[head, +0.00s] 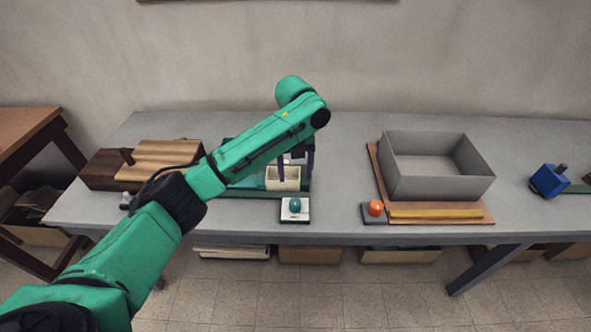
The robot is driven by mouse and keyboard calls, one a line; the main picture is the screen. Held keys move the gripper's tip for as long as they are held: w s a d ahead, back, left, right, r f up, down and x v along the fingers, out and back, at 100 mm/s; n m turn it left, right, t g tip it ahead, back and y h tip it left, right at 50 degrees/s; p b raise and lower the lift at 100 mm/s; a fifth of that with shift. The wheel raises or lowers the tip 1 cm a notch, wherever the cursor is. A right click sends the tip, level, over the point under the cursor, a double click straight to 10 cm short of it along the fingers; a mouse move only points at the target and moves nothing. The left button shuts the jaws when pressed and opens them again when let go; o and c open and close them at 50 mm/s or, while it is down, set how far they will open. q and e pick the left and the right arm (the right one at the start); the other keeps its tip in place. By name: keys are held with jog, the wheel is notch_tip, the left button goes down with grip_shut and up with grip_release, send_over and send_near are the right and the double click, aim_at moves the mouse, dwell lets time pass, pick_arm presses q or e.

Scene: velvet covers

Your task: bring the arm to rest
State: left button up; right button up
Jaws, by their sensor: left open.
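My left arm (240,155) reaches in from the lower left, across the table. My left gripper (296,176) points down, with its two dark fingers apart, over a small cream box (283,184) on a green base. Whether the fingers touch the box cannot be told. My forearm hides much of the green base and what stands behind it. My right gripper is not in view.
On the grey table (345,180) are wooden boxes (160,160) at left, a teal knob (295,204) on a pale block in front, an orange knob (376,207), a grey open bin (437,180) on a wooden board, and a blue block (549,180) at right.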

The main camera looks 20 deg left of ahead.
pick_arm(q)
jog(key=shift+r, duration=0.8)
jog(key=shift+f, duration=0.1)
